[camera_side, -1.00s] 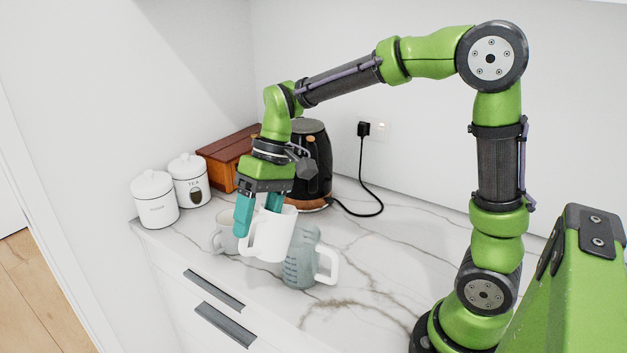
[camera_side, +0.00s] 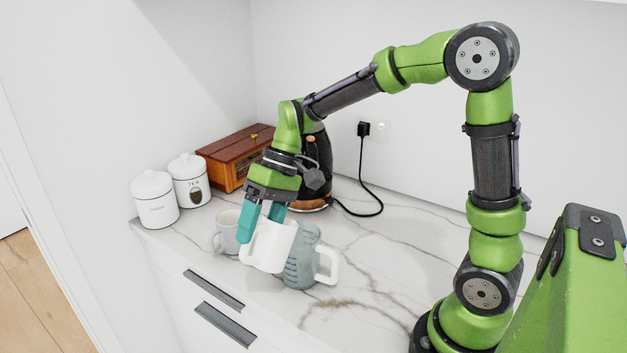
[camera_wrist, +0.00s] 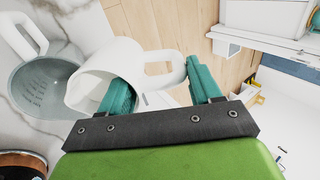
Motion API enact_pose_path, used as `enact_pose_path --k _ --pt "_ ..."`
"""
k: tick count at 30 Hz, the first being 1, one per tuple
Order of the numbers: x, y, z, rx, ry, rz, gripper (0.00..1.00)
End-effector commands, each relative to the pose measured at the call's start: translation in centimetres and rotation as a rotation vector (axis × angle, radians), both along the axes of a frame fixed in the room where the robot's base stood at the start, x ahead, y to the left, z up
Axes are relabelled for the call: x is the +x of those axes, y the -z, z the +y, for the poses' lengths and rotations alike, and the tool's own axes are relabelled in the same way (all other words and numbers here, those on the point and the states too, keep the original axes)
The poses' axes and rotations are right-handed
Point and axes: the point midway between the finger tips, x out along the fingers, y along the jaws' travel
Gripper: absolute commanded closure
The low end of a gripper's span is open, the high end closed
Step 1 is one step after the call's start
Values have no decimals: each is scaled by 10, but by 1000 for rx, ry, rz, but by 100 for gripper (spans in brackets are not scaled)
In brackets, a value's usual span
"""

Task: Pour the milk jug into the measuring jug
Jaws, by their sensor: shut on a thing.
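The white milk jug (camera_side: 271,246) is in my gripper (camera_side: 262,222), which is shut on its handle side. It is held in the air, tilted with its mouth leaning right, toward the measuring jug. No stream of milk shows.
A pale mug (camera_side: 226,232) stands left of the milk jug. Two white canisters (camera_side: 155,202) stand at the left, near a wooden box (camera_side: 232,158) and a black kettle (camera_side: 320,160) with a cord. The marble counter (camera_side: 390,260) is clear to the right.

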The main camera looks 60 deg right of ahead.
Motion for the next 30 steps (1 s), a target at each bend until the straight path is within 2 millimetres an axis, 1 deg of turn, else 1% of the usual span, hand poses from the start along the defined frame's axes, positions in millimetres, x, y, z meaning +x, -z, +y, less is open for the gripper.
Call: enact_pose_path --k 2,22,30 --pt "0 1 -1 11 2 -2 89" --pt "0 -9 -11 202 3 -11 89" --pt "0 -10 -11 203 2 -12 89"
